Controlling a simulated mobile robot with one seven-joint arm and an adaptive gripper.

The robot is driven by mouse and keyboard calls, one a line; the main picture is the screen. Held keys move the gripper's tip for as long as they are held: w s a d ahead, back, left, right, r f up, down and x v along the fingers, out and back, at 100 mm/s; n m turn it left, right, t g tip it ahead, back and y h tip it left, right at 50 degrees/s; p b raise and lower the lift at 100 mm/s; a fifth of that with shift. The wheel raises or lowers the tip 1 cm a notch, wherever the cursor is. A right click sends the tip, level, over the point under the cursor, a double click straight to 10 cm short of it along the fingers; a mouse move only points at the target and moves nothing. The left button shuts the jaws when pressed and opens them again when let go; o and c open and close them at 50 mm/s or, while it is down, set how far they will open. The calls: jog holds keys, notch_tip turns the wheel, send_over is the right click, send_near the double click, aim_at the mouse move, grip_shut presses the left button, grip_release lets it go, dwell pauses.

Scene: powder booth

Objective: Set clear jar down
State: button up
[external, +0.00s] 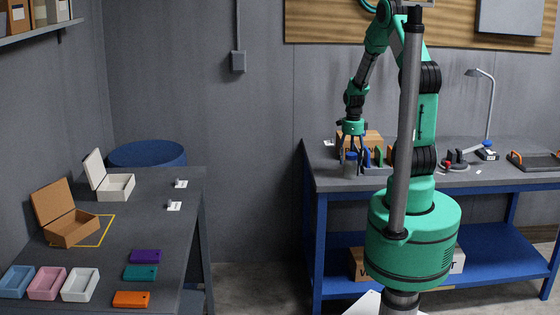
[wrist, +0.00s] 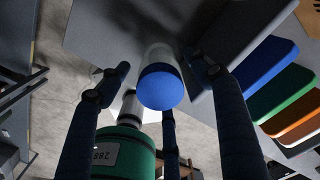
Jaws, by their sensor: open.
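The clear jar with a blue lid (wrist: 160,85) stands between my fingers in the wrist view, seen from above its lid. In the external view the jar (external: 350,166) is small, near the left front part of the right-hand workbench (external: 450,180). My gripper (external: 353,150) is just above and around it, pointing down. In the wrist view my gripper (wrist: 158,68) is open, its fingers spread on either side of the jar with visible gaps. A third finger shows below the lid. The jar's base is mostly hidden by its lid.
Upright coloured plates in a rack (external: 378,163) stand just right of the jar. A cardboard box (external: 372,138) is behind. A lamp (external: 488,100) and a tray (external: 535,161) are farther right. A separate left table (external: 110,225) holds boxes, trays and coloured blocks.

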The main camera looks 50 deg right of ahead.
jog(key=shift+r+p, duration=0.45)
jog(key=shift+r, duration=2.7)
jog(key=shift+a+r, duration=0.1)
jog(key=shift+r, duration=0.1)
jog(key=s+a+r+n+t, duration=0.1)
jog(key=a+r+n+t, duration=0.1)
jog(key=a+r+n, duration=1.35)
jog(key=s+a+r+n+t, duration=0.3)
jog(key=s+a+r+n, duration=1)
jog(key=n, duration=0.1)
jog(key=shift+s+r+t, duration=0.15)
jog(key=shift+s+t, duration=0.05)
jog(key=shift+t, duration=0.1)
